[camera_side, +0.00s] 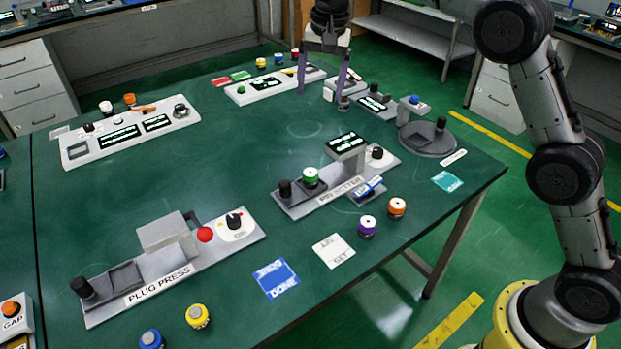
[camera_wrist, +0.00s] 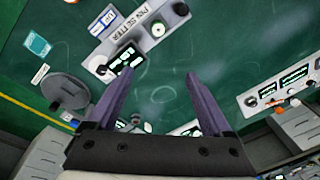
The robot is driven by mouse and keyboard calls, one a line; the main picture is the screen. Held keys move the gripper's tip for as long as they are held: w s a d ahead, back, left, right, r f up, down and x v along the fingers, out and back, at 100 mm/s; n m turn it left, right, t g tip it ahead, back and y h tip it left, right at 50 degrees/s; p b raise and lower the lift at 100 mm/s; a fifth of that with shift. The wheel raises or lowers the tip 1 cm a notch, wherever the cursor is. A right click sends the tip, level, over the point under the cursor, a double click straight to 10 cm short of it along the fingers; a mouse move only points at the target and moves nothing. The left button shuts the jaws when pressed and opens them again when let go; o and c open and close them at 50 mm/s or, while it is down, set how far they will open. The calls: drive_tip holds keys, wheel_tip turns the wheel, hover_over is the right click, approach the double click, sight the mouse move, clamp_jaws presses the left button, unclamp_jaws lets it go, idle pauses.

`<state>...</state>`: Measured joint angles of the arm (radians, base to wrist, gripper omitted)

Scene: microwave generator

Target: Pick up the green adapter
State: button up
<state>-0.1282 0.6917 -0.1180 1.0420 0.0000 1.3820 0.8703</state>
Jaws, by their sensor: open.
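The green adapter (camera_side: 310,176) is a small round piece with a green and white top. It stands upright in the square seat at the left part of the grey pin setter (camera_side: 322,203). In the wrist view the adapter (camera_wrist: 158,29) shows at the top, beyond my fingertips, on the pin setter (camera_wrist: 130,35). My gripper (camera_side: 322,98) points down over the far side of the table, well behind the adapter and apart from it. Its two purple fingers are spread and empty; the wrist view shows the clear gap (camera_wrist: 160,75) between them.
Purple (camera_side: 367,226) and orange (camera_side: 396,207) adapters stand in front of the pin setter. Yellow (camera_side: 197,316) and blue (camera_side: 152,339) ones stand near the front edge. The plug press (camera_side: 172,268) is front left. A round grey station (camera_side: 427,139) is at right. The table's middle is clear.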

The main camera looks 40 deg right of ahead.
wheel_tip(320, 180, down, 7)
drive_tip(key=w+a+g, duration=0.1)
drive_tip(key=w, duration=0.1)
hover_over(311, 172)
drive_tip(key=shift+g, duration=0.3)
drive_tip(key=f, duration=1.1)
drive_tip(key=shift+w+a, duration=0.2)
drive_tip(key=shift+w, duration=0.2)
drive_tip(key=shift+s+d+f, duration=0.1)
drive_tip(key=shift+s+f, duration=0.1)
drive_tip(key=shift+f, duration=1.35)
drive_tip(key=shift+s+d+f, duration=0.1)
drive_tip(key=shift+s+f, duration=0.05)
drive_tip(key=shift+f, duration=1.35)
clamp_jaws()
